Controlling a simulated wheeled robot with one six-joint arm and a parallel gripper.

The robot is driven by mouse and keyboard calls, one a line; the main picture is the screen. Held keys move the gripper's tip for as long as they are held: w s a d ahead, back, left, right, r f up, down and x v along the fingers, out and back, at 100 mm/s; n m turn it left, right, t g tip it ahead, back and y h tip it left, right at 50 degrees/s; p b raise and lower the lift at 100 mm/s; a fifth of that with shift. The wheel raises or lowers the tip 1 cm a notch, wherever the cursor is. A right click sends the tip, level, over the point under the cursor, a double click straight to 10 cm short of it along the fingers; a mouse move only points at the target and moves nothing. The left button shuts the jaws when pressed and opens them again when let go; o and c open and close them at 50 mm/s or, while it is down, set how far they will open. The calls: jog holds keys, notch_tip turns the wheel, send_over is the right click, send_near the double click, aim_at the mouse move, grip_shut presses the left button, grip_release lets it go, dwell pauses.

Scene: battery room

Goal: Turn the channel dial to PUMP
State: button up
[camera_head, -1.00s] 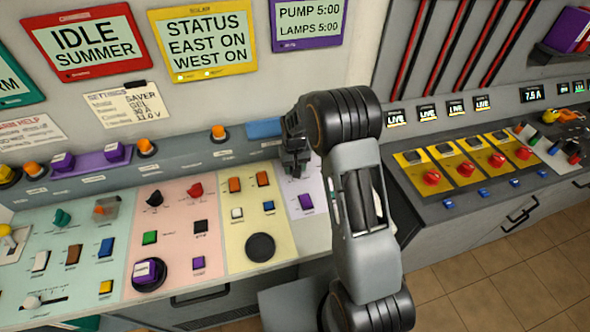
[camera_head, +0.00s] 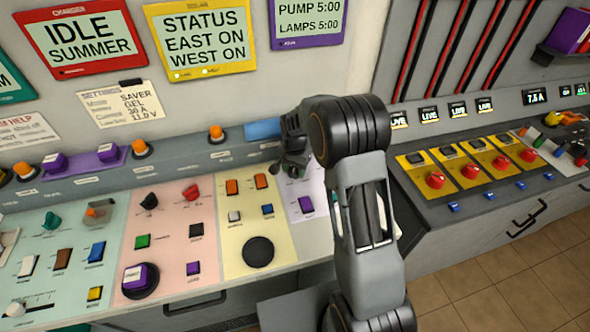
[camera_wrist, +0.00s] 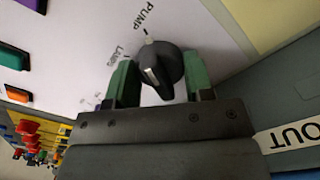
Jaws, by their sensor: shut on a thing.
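The channel dial (camera_wrist: 160,70) is a black knob with a raised grip and a white line, on a pale lilac panel (camera_wrist: 75,75) in the wrist view. I cannot tell for certain which label the dial points at. My gripper (camera_wrist: 160,82) is shut on the dial, one green finger on each side. In the head view my gripper (camera_head: 293,165) is over the far part of the lilac strip and hides the dial.
A purple button (camera_head: 306,204) is on the same strip, just nearer than my gripper. A grey wall rises behind. Red-knobbed yellow units (camera_head: 435,180) stand on the right counter.

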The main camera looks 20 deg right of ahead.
aim_at(297, 181)
dwell(0.5)
jog(key=o, duration=0.9)
jog(key=shift+o, duration=0.2)
notch_tip(297, 181, up, 14)
jog(key=b, duration=0.1)
jog(key=shift+f, duration=0.1)
jog(key=s+r+n+t, duration=0.2)
jog(key=s+n, duration=0.6)
jog(key=s, duration=1.5)
jog(key=shift+s+t, duration=0.15)
jog(key=shift+t, duration=0.95)
